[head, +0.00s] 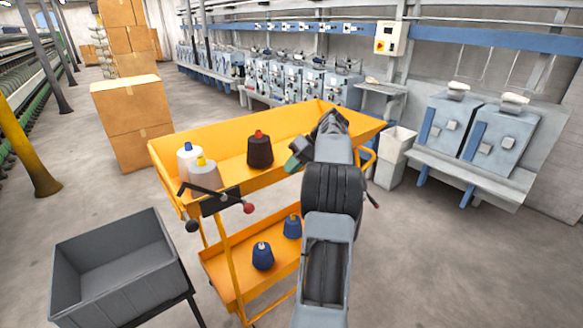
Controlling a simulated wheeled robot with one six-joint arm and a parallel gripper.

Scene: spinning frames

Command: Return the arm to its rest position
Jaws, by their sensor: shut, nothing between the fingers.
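My arm (333,195) reaches up from the bottom of the head view, over the right part of the yellow trolley (222,246). My gripper (329,122) is at its far end, small and dark, above the upper tray. It is shut with nothing held, and its fingers are partly hidden by the arm. A small green-ended piece (295,160) shows just left of the wrist; I cannot tell whether it is part of my arm.
Two blue cones (263,256) stand on the lower shelf. A black bar with knobs (221,202) crosses the trolley's near left end. A grey bin (118,272) stands front left, cartons (131,120) behind. Machines (500,135) line the right; the right foreground floor is clear.

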